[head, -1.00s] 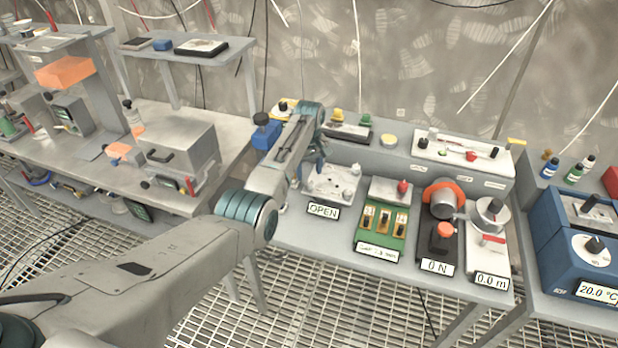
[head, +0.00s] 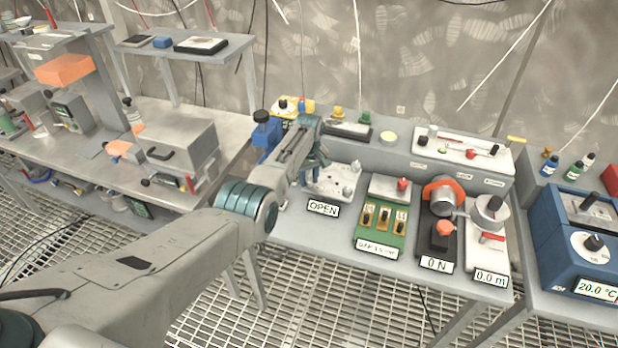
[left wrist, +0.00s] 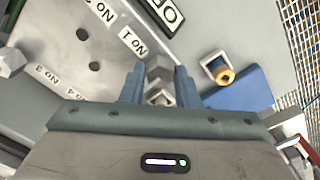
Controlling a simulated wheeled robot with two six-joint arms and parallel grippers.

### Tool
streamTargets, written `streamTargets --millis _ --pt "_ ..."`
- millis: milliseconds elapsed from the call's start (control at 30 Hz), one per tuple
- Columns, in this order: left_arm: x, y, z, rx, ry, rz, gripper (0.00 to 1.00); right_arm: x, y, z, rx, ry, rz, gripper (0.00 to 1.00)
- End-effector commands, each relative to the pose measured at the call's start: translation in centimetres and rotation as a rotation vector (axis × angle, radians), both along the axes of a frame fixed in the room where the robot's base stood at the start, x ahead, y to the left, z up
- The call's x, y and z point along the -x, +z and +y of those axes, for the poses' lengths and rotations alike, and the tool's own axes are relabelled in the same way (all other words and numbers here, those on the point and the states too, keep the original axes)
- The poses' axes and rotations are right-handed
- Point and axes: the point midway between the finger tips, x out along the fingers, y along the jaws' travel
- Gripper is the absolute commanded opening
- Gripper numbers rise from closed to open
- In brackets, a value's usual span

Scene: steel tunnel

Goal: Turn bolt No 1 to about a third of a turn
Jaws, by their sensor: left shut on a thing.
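The pale plate with bolts (head: 345,184) lies on the bench behind the "OPEN" sign (head: 323,208). In the left wrist view the plate (left wrist: 75,55) shows dark holes and labels "NO 1" to "NO 4". Bolt No 1 (left wrist: 160,70), a grey hex head near the "NO 1" label (left wrist: 132,42), sits between my left fingers. My left gripper (left wrist: 159,88) is shut on it; in the head view the gripper (head: 316,172) is over the plate's left side, partly hidden by my wrist. How far the bolt is turned cannot be told. My right gripper is not in view.
Right of the plate stand a green switch box (head: 382,225), a black device reading "0 N" (head: 440,245) and a white one reading "0.0 m" (head: 489,245). A blue block (left wrist: 240,90) is close beside the gripper. A white panel (head: 460,147) stands behind.

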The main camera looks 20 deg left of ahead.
Motion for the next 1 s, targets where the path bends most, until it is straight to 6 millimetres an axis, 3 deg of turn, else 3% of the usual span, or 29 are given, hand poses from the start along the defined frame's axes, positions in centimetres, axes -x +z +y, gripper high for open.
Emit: streamTargets --millis 433,1000 --pt "-0.01 0.04 -0.01 0.0 -0.132 0.0 0.05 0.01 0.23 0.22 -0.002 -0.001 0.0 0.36" --pt "0.0 0.05 -0.01 0.001 -0.65 0.001 0.05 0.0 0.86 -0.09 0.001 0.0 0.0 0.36"
